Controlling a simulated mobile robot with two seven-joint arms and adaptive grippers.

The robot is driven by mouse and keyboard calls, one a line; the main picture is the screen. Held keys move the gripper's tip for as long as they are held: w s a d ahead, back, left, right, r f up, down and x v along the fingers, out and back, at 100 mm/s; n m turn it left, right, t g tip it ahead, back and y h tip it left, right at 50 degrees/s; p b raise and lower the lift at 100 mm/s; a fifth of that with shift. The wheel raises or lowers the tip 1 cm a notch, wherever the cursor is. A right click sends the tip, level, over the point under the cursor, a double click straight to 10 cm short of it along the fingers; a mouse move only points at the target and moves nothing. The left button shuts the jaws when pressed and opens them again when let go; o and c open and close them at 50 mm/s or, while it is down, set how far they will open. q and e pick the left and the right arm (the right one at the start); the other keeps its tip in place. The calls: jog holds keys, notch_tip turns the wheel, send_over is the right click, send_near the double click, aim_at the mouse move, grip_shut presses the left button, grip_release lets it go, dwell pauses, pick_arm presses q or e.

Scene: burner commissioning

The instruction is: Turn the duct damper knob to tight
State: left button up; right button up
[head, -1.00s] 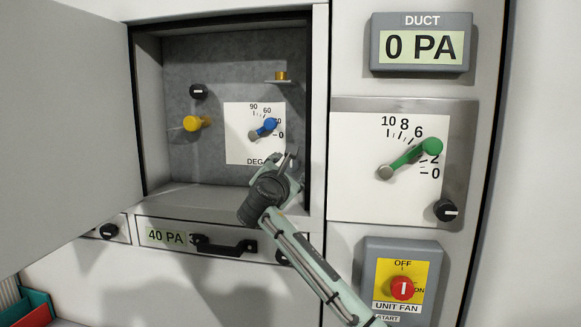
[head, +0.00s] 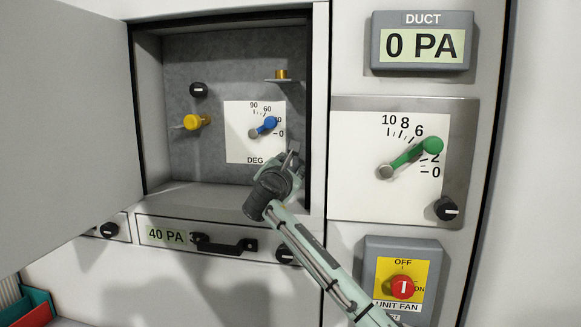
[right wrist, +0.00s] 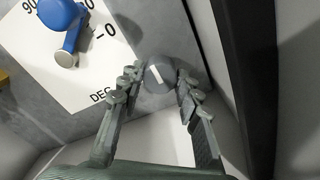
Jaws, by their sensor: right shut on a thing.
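My right gripper (head: 286,162) reaches into the open cabinet recess, below and to the right of the dial marked DEG. In the right wrist view, a dark round knob (right wrist: 159,74) with a white line sits between the two fingers of my right gripper (right wrist: 160,82), which are shut on it. Its white line is slightly tilted. In the head view the gripper hides this knob. No label saying duct damper or tight can be read. My left gripper is not in view.
The DEG dial (head: 240,145) has a blue-tipped pointer (head: 269,123). Near it are a yellow knob (head: 191,122) and a black knob (head: 199,90). The open door (head: 60,140) stands at left. At right are the green-lever gauge (head: 408,158), a black knob (head: 446,208) and the duct display (head: 422,44).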

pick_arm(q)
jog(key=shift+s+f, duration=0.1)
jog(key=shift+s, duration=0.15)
pick_arm(e)
jog(key=shift+m, duration=0.3)
jog(key=m, duration=0.3)
jog(key=shift+f+m, duration=0.1)
jog(key=shift+m, duration=0.7)
jog(key=m+b, duration=0.1)
jog(key=m, duration=0.1)
jog(key=shift+m, duration=0.4)
jog(key=shift+m+b, duration=0.3)
jog(key=shift+m, duration=0.6)
jog(key=m+b, duration=0.1)
jog(key=m, duration=0.2)
jog(key=shift+m, duration=0.3)
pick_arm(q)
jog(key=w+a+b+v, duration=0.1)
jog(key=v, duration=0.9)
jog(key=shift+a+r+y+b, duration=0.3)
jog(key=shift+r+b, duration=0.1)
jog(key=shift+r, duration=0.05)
pick_arm(e)
jog(key=shift+m, duration=2.3)
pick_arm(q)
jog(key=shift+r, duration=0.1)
